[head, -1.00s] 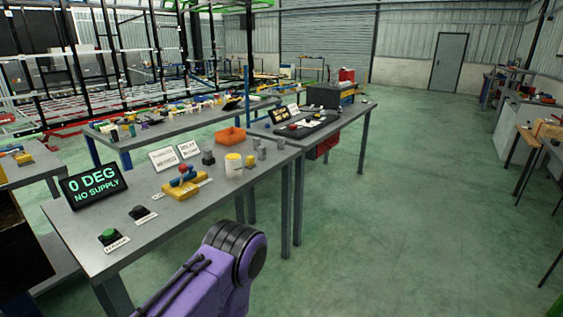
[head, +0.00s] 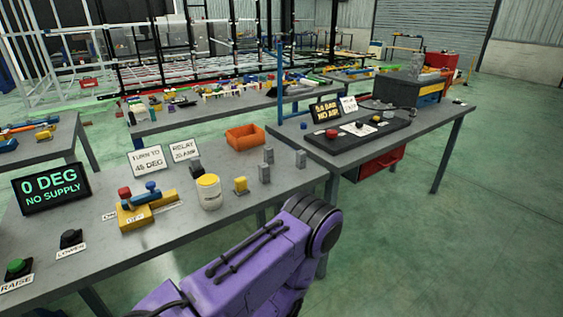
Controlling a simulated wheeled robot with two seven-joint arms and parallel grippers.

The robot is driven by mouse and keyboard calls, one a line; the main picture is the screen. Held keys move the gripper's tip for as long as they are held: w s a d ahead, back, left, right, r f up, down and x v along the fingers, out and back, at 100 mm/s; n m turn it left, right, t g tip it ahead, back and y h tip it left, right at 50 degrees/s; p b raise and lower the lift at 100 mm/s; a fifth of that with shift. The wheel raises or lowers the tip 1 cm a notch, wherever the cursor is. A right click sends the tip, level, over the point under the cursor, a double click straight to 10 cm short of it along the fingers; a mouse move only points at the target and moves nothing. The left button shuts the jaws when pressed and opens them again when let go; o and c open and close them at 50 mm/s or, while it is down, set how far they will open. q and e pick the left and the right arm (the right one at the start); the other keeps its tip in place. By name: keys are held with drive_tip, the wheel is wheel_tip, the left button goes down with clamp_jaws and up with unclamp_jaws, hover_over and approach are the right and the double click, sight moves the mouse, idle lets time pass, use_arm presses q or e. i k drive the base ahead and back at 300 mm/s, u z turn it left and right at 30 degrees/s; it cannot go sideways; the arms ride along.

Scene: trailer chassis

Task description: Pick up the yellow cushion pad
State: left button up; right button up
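A small yellow block (head: 240,186) stands on the near grey workbench, right of a white and yellow tub (head: 208,192). It may be the yellow cushion pad, but at this size I cannot tell. A yellow base (head: 147,210) with red and blue handles sits left of the tub; it looks like a switch or valve unit. Neither gripper shows. Only a purple link of my own arm crosses the bottom of the view, hiding part of the bench's front edge.
The near workbench (head: 90,243) holds a display reading 0 DEG NO SUPPLY (head: 52,190), RAISE and LOWER buttons, two signs, an orange bin (head: 245,137) and several grey blocks. Another bench (head: 440,120) stands behind right. Green floor is open at right (head: 450,250).

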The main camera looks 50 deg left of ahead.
sight(241, 189)
drive_tip(key=u, duration=0.05)
drive_tip(key=i, duration=0.85)
drive_tip(key=u, duration=2.65)
